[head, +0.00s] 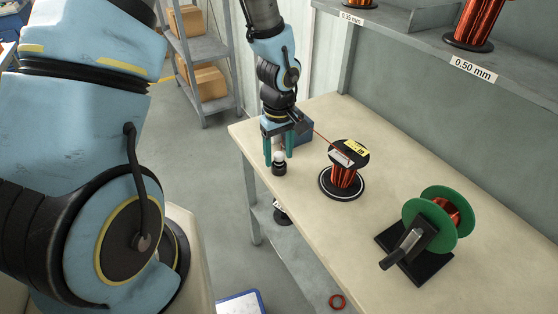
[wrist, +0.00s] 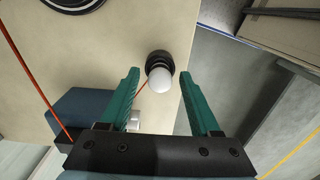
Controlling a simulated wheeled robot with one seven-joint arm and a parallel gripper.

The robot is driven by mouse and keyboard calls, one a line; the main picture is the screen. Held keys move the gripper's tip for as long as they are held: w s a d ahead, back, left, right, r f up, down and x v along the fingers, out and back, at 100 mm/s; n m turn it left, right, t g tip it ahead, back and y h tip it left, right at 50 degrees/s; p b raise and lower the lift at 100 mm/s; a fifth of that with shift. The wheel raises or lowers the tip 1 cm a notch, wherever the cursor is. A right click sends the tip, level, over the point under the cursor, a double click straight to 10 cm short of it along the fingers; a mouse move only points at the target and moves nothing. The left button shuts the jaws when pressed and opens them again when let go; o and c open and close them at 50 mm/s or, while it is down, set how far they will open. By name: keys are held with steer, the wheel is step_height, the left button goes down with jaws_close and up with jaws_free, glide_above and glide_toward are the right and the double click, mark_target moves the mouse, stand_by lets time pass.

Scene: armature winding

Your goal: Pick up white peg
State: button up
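The white peg (head: 279,155) has a rounded top and stands upright on a small black base (head: 279,170) near the left edge of the bench. My gripper (head: 279,160) is above the bench with its green fingers pointing down, one on each side of the peg. In the wrist view the peg (wrist: 160,81) shows between the two fingertips, with a visible gap on both sides. My gripper is open and holds nothing.
A blue box (head: 303,130) sits close behind my gripper. A red wire (wrist: 28,79) runs past it to a black spool (head: 344,176). A green-flanged winder (head: 430,222) stands farther right. The bench edge is just left of the peg; the front bench top is mostly clear.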

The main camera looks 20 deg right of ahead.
mark_target(279, 154)
jaws_close()
steer(key=shift+r, duration=0.15)
stand_by(0.4)
step_height(279, 154, up, 10)
steer(key=b, duration=0.1)
steer(key=shift+b, duration=0.3)
